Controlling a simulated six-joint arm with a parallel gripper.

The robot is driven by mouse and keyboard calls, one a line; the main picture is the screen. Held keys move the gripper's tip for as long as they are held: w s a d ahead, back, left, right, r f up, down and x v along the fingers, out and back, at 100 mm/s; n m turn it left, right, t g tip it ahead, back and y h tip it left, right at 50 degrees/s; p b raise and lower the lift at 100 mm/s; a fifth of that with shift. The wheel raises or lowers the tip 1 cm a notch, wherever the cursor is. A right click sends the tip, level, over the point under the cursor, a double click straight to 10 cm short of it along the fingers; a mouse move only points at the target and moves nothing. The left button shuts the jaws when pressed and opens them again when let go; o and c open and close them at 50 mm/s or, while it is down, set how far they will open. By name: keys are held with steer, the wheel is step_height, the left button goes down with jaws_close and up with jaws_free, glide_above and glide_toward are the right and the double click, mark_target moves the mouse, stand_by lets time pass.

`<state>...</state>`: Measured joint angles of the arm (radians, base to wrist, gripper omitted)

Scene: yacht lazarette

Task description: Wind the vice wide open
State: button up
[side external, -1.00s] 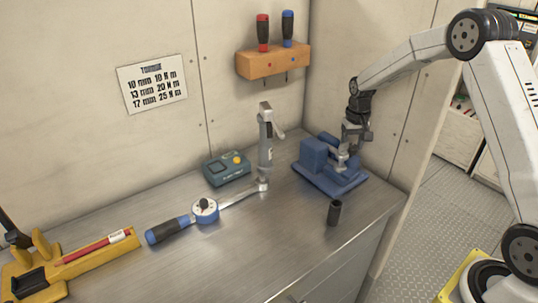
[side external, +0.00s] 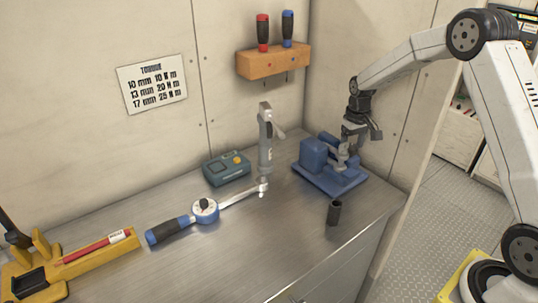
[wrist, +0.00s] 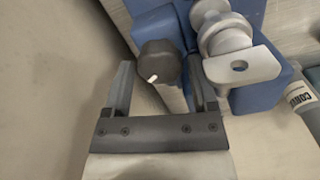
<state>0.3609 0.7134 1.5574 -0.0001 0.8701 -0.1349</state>
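The blue vice (side external: 315,155) stands at the back right corner of the steel bench. In the wrist view its blue body (wrist: 262,95) fills the top, with a black round knob (wrist: 158,62) bearing a white mark. A silver fitting with a holed tab (wrist: 240,68) sits at the vice beside the knob. My gripper (side external: 352,150) is over the vice's right side. In the wrist view my gripper (wrist: 160,82) has its fingers apart, one on each side of the knob, with a gap showing at each. I cannot see the vice's jaw opening clearly.
A dark socket (side external: 334,213) stands in front of the vice. A torque wrench (side external: 205,210), a teal box (side external: 227,170) and a grey upright fitting (side external: 265,140) are to its left. The wall is close behind; a screwdriver rack (side external: 273,62) hangs above.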

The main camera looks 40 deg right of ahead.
mark_target(353, 146)
steer(key=shift+r, duration=3.9)
steer(key=o, duration=0.3)
steer(key=m, duration=0.5)
steer(key=shift+f, duration=0.1)
steer(key=m, duration=0.7)
steer(key=shift+d, duration=0.1)
steer(key=m, duration=0.5)
steer(key=shift+s+f+m, duration=0.1)
steer(key=shift+f+m, duration=0.05)
steer(key=shift+m, duration=0.15)
steer(key=m, duration=0.6)
